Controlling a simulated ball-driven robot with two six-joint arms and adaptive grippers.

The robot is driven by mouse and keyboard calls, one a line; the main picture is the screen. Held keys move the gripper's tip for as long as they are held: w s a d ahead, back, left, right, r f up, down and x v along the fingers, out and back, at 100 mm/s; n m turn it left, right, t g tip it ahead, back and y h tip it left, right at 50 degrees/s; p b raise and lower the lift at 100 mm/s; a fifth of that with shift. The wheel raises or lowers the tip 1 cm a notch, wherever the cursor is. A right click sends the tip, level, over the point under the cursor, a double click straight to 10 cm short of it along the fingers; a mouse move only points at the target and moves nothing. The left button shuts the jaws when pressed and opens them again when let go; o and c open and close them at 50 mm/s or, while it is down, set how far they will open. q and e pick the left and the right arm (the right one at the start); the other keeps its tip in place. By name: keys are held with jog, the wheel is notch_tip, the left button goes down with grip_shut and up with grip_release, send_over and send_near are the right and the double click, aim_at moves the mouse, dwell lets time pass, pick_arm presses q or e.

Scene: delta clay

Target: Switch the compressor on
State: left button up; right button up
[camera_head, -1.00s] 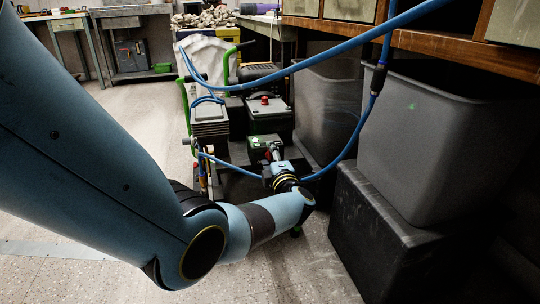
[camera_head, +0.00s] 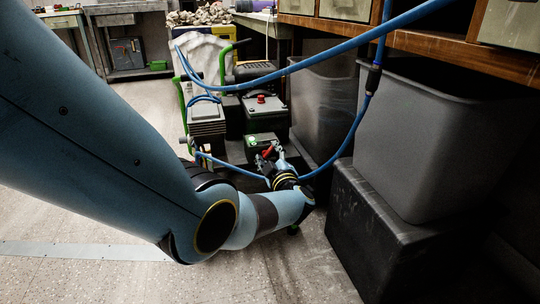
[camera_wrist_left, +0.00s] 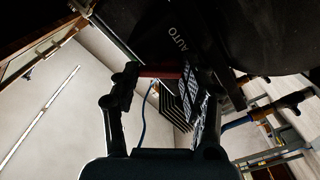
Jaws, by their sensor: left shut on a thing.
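The compressor (camera_head: 263,103) stands on the floor beyond my left arm, a dark and grey machine with green handles. A small green-fronted box (camera_head: 262,139) on its near side has a pale green spot. A red lever (camera_head: 267,152) is just in front of this box. My left gripper (camera_head: 272,160) is at the red lever and shut on it. In the left wrist view, the red lever (camera_wrist_left: 160,71) lies between the fingers of the left gripper (camera_wrist_left: 165,76), below a dark housing marked AUTO (camera_wrist_left: 180,39). My right gripper is out of view.
A blue hose (camera_head: 330,60) loops across the compressor. A grey bin (camera_head: 425,135) on a black block (camera_head: 385,235) stands close at right, under a wooden bench (camera_head: 430,42). Open floor (camera_head: 110,220) lies at left.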

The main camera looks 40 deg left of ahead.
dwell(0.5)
pick_arm(q)
jog(key=o, duration=1.2)
jog(key=shift+d, duration=0.1)
jog(key=v, duration=1.2)
